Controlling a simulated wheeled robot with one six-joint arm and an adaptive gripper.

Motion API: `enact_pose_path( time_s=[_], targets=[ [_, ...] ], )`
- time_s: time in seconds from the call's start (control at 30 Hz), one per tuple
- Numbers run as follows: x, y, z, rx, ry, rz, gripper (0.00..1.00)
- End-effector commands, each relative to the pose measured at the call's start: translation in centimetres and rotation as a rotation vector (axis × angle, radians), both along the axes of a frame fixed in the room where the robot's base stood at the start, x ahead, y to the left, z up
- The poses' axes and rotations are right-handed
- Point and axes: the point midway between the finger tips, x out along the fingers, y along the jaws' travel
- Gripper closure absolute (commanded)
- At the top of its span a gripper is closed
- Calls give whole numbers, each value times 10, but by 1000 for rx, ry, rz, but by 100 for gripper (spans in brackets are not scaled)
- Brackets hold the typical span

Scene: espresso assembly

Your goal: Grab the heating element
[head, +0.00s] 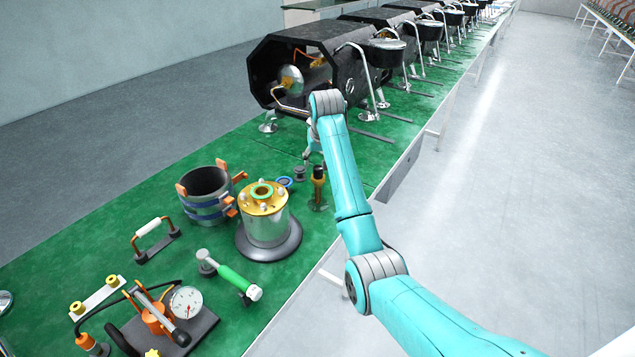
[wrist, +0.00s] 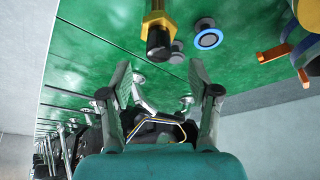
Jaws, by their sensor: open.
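My gripper (head: 312,148) is over the green bench in the head view, mostly hidden by my wrist and arm. In the wrist view my gripper (wrist: 160,76) is open, with nothing between its two fingers. A brass fitting with a dark end (head: 318,182) stands near the bench's right edge, just on the near side of my gripper. The brass fitting (wrist: 158,28) shows beyond the fingertips in the wrist view, apart from them. I cannot tell for sure whether this is the heating element.
A blue ring (head: 284,182) and a small grey part (head: 300,173) lie beside the brass fitting. A steel boiler with a brass top (head: 266,228) and a dark banded cylinder (head: 206,190) stand nearer. An open black machine housing (head: 290,75) stands beyond my gripper.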

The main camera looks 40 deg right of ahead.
Motion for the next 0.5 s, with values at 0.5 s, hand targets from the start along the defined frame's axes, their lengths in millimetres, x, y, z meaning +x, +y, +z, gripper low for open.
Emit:
enact_pose_path(
  time_s=[0.5],
  targets=[
    [15,-9,-50,0,1,0,39]
  ],
)
